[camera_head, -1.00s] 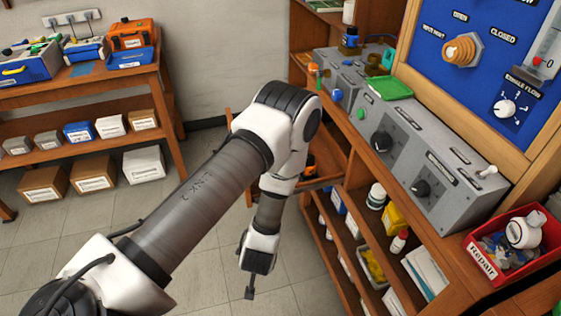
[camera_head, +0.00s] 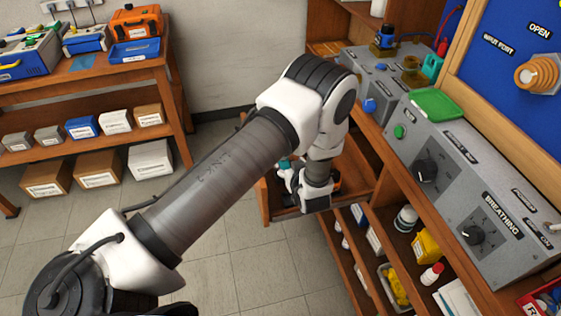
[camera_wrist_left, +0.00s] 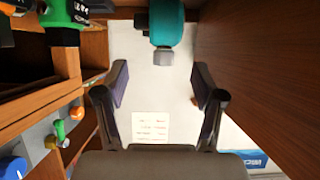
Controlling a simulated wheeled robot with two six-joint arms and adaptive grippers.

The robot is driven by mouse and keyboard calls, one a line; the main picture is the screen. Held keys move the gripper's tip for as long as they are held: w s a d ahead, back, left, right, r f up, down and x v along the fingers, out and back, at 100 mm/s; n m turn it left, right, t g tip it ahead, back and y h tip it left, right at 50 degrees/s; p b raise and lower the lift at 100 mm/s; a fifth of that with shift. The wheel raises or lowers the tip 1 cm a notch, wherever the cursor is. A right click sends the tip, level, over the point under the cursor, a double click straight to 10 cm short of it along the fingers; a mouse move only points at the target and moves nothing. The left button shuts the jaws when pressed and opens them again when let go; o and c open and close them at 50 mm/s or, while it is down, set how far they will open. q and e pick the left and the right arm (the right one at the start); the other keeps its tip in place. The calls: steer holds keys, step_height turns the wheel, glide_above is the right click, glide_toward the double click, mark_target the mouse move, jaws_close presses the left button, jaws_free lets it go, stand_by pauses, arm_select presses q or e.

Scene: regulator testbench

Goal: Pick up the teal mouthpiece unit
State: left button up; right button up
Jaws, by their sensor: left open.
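The teal mouthpiece unit (camera_wrist_left: 166,22) shows at the top middle of the left wrist view, with a grey stub pointing towards my gripper. It lies over the pale drawer bottom (camera_wrist_left: 150,100). A bit of teal (camera_head: 284,164) also shows beside my left wrist in the head view, mostly hidden. My left gripper (camera_wrist_left: 162,78) is open and empty, its fingers spread either side of the unit's line, short of it. In the head view the left gripper is largely hidden behind my arm at the open drawer (camera_head: 264,203). My right gripper is not in view.
A wooden wall (camera_wrist_left: 265,70) stands close on the right in the wrist view. A green-and-black thing (camera_wrist_left: 65,20) is at upper left. The bench with a grey control panel (camera_head: 450,190) and green tray (camera_head: 437,104) stands right of my arm.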

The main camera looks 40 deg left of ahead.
arm_select(q)
steer(key=x, duration=0.6)
steer(key=shift+s+a+f+p, duration=0.15)
steer(key=shift+a+f+p, duration=0.1)
steer(key=shift+p, duration=0.15)
steer(key=shift+d+r, duration=0.1)
steer(key=shift+c, duration=1.3)
jaws_close()
